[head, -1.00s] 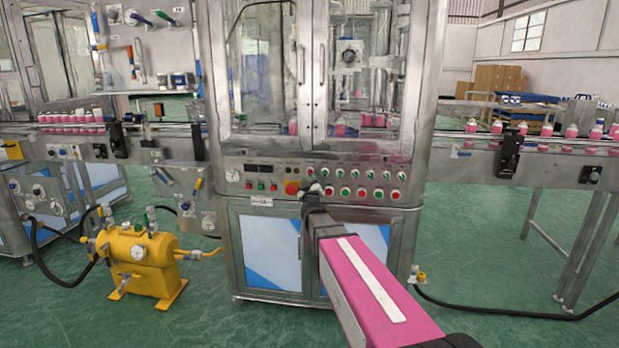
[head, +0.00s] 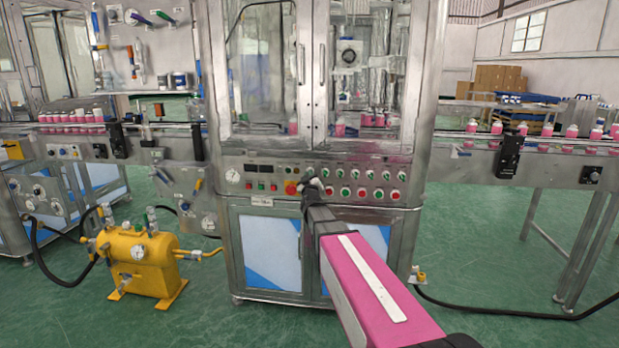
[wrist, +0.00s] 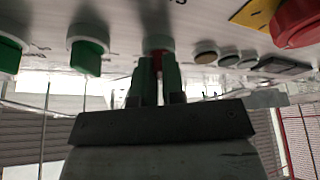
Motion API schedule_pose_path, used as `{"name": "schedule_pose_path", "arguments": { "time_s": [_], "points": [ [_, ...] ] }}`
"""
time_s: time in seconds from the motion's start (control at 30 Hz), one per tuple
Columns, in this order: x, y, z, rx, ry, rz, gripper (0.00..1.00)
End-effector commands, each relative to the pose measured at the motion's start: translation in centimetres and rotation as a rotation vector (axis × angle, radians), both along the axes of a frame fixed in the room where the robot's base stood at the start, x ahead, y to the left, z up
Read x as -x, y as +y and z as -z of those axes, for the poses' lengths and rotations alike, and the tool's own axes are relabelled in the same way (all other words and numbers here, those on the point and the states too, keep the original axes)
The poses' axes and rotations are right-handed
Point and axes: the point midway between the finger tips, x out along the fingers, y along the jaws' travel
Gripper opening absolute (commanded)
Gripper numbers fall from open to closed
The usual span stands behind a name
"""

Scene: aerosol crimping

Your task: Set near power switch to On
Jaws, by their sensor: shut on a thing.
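The control panel (head: 345,182) is on the front of the steel machine, with a row of switches and buttons. My gripper (wrist: 158,68) reaches this panel, just right of the round orange-red stop button (head: 291,187) in the head view. In the wrist view its two fingers are closed around a small switch knob with a pale round collar (wrist: 158,42). A bit of red shows between the fingers. The fingers hide most of the knob, so its set position cannot be read. My gripper (head: 314,186) covers the switch in the head view.
Green knobs (wrist: 88,55) stand beside the held one in the wrist view; the red stop button (wrist: 297,22) is on the other side. Bottles (head: 571,131) stand on the right conveyor (head: 545,147). A yellow tank (head: 140,262) stands on the floor at left.

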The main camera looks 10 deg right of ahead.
Motion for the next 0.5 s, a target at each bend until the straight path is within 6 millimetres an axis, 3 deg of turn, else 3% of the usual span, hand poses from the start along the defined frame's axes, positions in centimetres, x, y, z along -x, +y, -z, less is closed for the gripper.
{"name": "schedule_pose_path", "arguments": {
  "time_s": [0.5],
  "points": [
    [-0.13,0.29,0.06,-0.323,-0.105,-0.001,0.00]
  ]
}}
